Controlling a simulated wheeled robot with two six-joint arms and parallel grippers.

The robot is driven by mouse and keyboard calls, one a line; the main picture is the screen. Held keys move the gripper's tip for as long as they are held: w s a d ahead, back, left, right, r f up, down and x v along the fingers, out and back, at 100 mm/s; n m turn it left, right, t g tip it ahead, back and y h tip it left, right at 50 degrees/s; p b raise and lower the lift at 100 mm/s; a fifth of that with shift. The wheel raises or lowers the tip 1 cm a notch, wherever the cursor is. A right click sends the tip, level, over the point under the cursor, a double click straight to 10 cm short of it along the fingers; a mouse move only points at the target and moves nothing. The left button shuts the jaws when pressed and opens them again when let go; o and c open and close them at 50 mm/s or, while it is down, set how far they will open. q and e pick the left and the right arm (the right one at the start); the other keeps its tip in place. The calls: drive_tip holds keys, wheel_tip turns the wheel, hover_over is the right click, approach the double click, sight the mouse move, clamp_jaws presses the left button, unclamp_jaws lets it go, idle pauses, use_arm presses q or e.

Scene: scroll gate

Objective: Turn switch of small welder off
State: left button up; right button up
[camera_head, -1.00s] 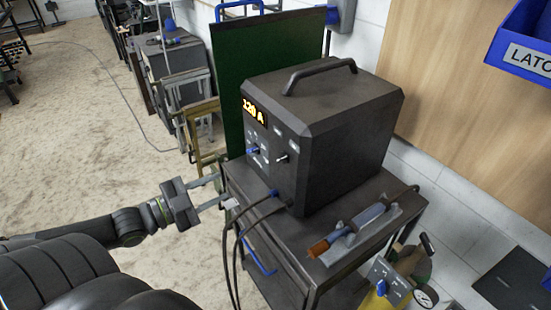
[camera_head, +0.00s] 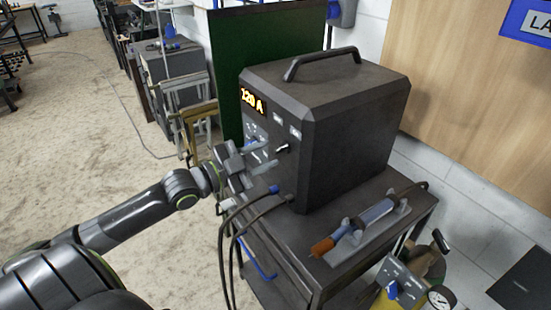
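The small welder (camera_head: 345,125) is a dark box with a top handle, standing on a dark cart. Its front panel faces left, with a lit display (camera_head: 252,101) reading 120 A. A small toggle switch (camera_head: 283,148) sticks out of the panel below the display. My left gripper (camera_head: 270,156) is in front of the panel, its two fingers apart and pointing toward the switch. The fingertips are just left of the switch; whether they touch it I cannot tell. The gripper hides the blue knob area of the panel. My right gripper is not in view.
A torch (camera_head: 365,222) lies in a holder on the cart top (camera_head: 290,235). Black cables hang from the panel's lower edge, close below my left gripper. A gauge (camera_head: 441,298) and another blue knob show at the lower right.

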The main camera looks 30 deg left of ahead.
sight(278, 150)
use_arm(q)
drive_tip(key=shift+x, duration=1.8)
clamp_jaws()
